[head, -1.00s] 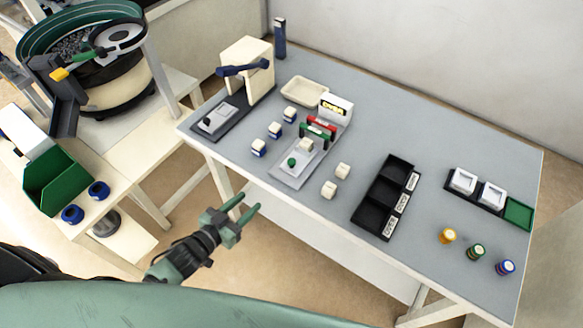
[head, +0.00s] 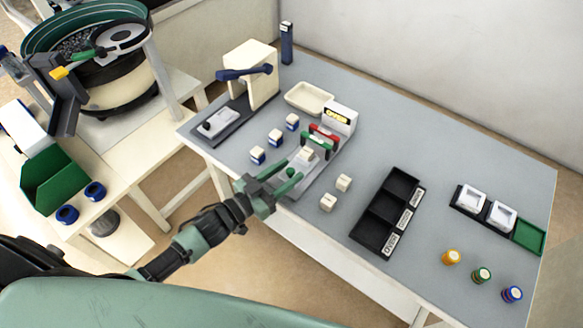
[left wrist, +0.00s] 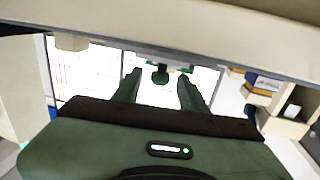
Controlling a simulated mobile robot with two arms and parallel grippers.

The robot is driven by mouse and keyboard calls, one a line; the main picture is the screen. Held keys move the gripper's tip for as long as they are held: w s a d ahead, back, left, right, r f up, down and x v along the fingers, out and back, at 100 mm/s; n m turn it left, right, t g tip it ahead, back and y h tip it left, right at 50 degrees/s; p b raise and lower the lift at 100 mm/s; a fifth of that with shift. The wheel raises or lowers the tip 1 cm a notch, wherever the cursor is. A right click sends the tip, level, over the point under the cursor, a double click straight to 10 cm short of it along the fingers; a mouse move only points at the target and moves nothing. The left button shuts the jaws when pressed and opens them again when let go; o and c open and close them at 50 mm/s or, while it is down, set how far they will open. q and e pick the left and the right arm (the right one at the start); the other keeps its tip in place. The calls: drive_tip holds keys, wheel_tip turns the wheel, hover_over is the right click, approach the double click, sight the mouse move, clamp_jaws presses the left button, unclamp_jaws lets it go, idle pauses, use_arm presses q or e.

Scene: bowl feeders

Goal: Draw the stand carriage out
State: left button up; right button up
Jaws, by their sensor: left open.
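The stand is a pale grey plate (head: 318,181) with a white display box (head: 340,117), a red bar (head: 324,133) and a green bar (head: 318,147). A small cream block (head: 307,153) sits by the green bar. The carriage's green knob (head: 291,173) is at the plate's front end, and it also shows in the left wrist view (left wrist: 160,76). My left gripper (head: 292,170) is open, its fingers reaching over the table edge toward the knob. In the left wrist view (left wrist: 160,88) the knob shows between and just beyond the fingertips. Contact cannot be told.
A press (head: 250,75) with a blue lever stands to the left. Several blue-and-white blocks (head: 275,138) lie left of the stand, and two cream blocks (head: 343,183) lie right. A black three-compartment tray (head: 413,186) is further right. The table's front edge runs under my left arm.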

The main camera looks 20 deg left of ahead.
use_arm(q)
drive_tip(key=shift+x, duration=0.8)
clamp_jaws()
idle(0.9)
